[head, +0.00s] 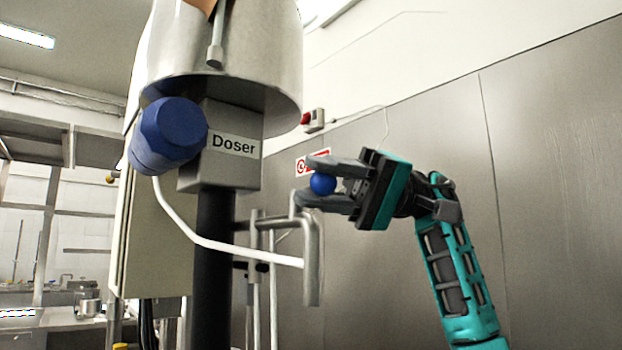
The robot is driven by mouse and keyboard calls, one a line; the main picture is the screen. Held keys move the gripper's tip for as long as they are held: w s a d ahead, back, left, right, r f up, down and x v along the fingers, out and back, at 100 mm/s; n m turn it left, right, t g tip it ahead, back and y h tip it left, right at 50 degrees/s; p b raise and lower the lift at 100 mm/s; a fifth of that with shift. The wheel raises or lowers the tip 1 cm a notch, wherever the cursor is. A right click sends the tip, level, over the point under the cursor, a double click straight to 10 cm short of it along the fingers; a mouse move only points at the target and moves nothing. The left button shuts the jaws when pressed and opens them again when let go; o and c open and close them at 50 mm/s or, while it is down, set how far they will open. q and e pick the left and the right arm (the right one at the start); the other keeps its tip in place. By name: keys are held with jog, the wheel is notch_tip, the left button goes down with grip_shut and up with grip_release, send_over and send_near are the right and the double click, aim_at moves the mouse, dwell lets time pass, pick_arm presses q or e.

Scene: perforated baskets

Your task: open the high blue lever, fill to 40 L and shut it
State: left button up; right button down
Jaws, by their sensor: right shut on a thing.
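The blue ball knob (323,183) of the high lever sits between the fingers of my right gripper (322,182), which is shut on it from the right. The lever's rod is mostly hidden behind the fingers. The doser (222,145) is a grey box labelled "Doser" under a large steel vessel (225,60), with a blue cylindrical part (168,135) on its left side. No display showing litres is in view. My left gripper is not in view.
A grey bent pipe (313,260) and a white tube (230,247) run just below and left of my right gripper. A red emergency button (312,120) is on the wall behind. Steel wall panels (550,150) fill the right, with free room before them.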

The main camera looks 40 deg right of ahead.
jog(key=shift+d+r, duration=0.1)
dwell(0.3)
jog(key=c, duration=0.8)
grip_release()
jog(key=s+d+p, duration=0.1)
jog(key=d, duration=1.1)
jog(key=shift+s+d, duration=0.4)
